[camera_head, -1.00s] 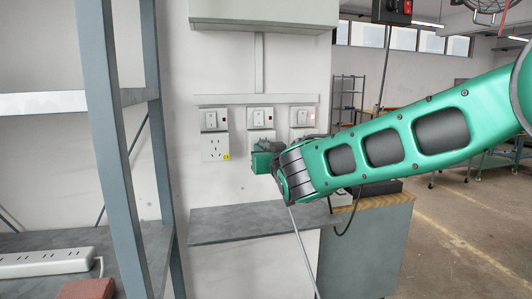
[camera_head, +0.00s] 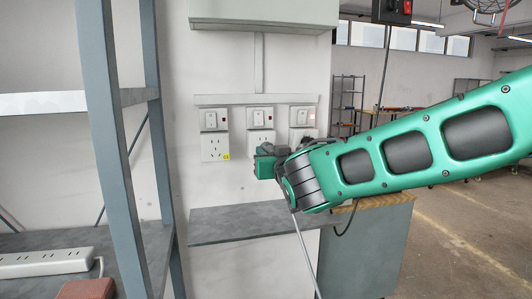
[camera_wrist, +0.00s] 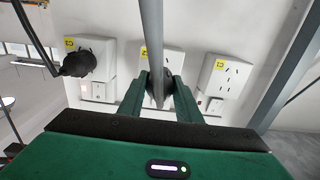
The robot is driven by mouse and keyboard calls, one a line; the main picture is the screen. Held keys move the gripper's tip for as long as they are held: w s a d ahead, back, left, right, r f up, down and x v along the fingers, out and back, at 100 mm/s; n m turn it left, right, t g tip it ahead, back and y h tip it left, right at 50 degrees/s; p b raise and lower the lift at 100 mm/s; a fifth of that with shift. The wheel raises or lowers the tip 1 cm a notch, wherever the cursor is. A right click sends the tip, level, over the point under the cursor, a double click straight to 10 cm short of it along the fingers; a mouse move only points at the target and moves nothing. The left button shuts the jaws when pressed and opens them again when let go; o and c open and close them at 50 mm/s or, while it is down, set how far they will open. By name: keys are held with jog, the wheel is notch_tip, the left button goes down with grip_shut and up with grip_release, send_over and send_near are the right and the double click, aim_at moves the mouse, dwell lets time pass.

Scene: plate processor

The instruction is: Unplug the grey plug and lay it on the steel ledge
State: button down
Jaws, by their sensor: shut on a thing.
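The grey plug (camera_wrist: 158,88) is between the fingers of my gripper (camera_wrist: 160,86) in the wrist view, partly hidden by its thick grey cord (camera_wrist: 151,30). My gripper is shut on it. In the head view my gripper (camera_head: 262,163) is just below the middle socket (camera_head: 262,138), whose face shows with slots, so the plug appears out of it. The cord (camera_head: 305,252) hangs below my gripper. The steel ledge (camera_head: 240,221) is lower on the wall, below my gripper, and its visible top is bare.
The left socket (camera_head: 214,147) is empty. A black plug (camera_wrist: 78,63) with a black cord sits in another socket, hidden behind my arm in the head view. A steel rack post (camera_head: 112,150) stands left of the ledge. A cabinet (camera_head: 367,250) is at the right.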

jog(key=shift+v, duration=1)
